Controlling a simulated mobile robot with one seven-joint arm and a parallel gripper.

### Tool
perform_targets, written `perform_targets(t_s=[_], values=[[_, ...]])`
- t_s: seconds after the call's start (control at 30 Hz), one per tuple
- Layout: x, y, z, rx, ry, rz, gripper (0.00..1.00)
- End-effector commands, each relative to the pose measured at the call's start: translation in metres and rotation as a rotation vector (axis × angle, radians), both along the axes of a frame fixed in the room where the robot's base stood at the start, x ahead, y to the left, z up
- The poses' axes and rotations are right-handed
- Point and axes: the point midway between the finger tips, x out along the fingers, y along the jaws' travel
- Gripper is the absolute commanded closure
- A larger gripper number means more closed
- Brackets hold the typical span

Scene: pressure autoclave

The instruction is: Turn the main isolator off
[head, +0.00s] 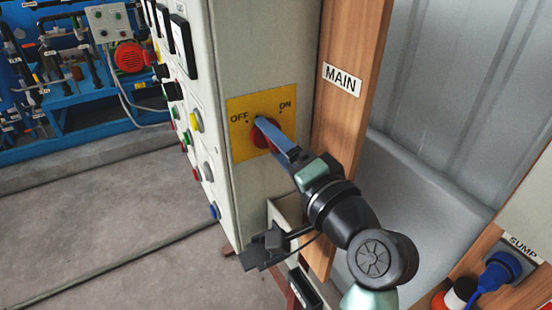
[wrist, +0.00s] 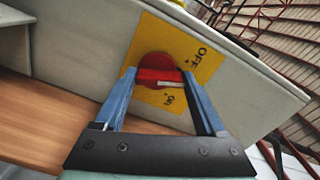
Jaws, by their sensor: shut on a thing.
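The main isolator is a red rotary knob (head: 261,139) on a yellow plate (head: 240,107) marked OFF at left and ON at right. The plate is on the side of a pale cabinet, beside a wooden post with a MAIN label (head: 341,80). My gripper (head: 270,127) reaches the knob from the lower right, its blue fingers hiding part of it. In the wrist view the red knob (wrist: 157,66) sits between the two blue fingertips, and my gripper (wrist: 160,76) is shut on it. A pale mark on the knob points towards the right finger, between the OFF and ON labels.
The cabinet's front (head: 190,90) carries several coloured buttons and black-framed meters. A grey tank (head: 420,190) stands right of the post. A SUMP label (head: 523,246) and blue plug (head: 500,270) are at lower right. Open concrete floor lies left.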

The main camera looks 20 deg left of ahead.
Motion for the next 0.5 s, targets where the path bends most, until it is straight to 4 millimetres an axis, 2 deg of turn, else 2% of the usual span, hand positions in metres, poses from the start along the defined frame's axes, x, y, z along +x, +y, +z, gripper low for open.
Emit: perform_targets(t_s=[0.03, 0.5], values=[[-0.0002, 0.0002, -0.0053, -0.027, -0.038, 0.001, 0.83], [-0.0008, 0.0005, -0.0037, -0.221, -0.283, 0.000, 0.83]])
